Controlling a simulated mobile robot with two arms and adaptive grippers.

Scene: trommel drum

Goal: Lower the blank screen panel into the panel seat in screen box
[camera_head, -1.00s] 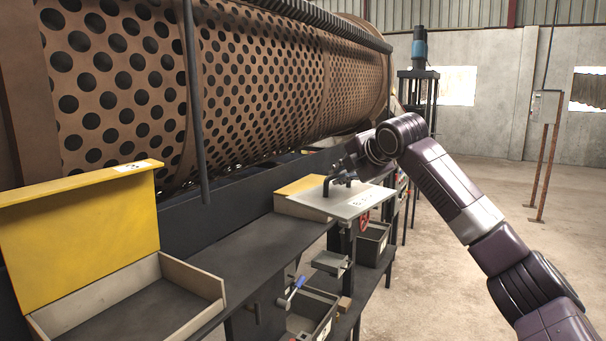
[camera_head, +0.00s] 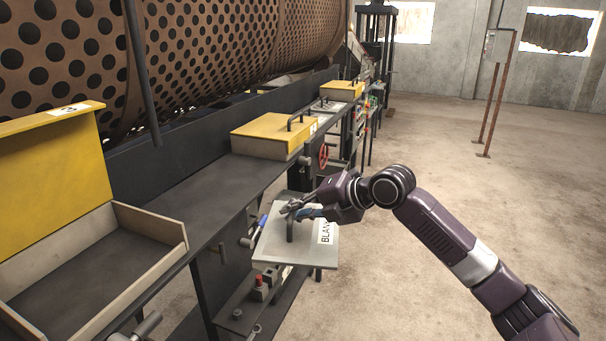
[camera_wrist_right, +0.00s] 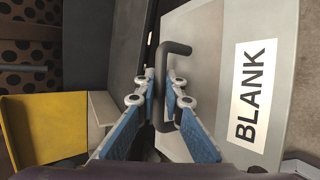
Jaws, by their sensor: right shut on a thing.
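The blank screen panel (camera_head: 275,248) is a flat grey plate with a dark bar handle and a white label reading BLANK. My right gripper (camera_head: 297,211) is shut on its handle and holds the panel in front of the bench, roughly level. In the right wrist view the handle (camera_wrist_right: 170,90) stands between the blue finger pads, with the panel (camera_wrist_right: 210,40) beyond. The open screen box (camera_head: 177,240) is at the left, its yellow lid (camera_head: 55,165) raised. Its dark inside is bare; a distinct panel seat cannot be made out. My left gripper is not in view.
The black bench (camera_head: 190,195) between the box and the panel is clear. A closed yellow-lidded box (camera_head: 270,132) stands farther along it. The perforated drum (camera_head: 210,50) and a dark vertical post (camera_head: 140,75) are behind. Open floor lies to the right.

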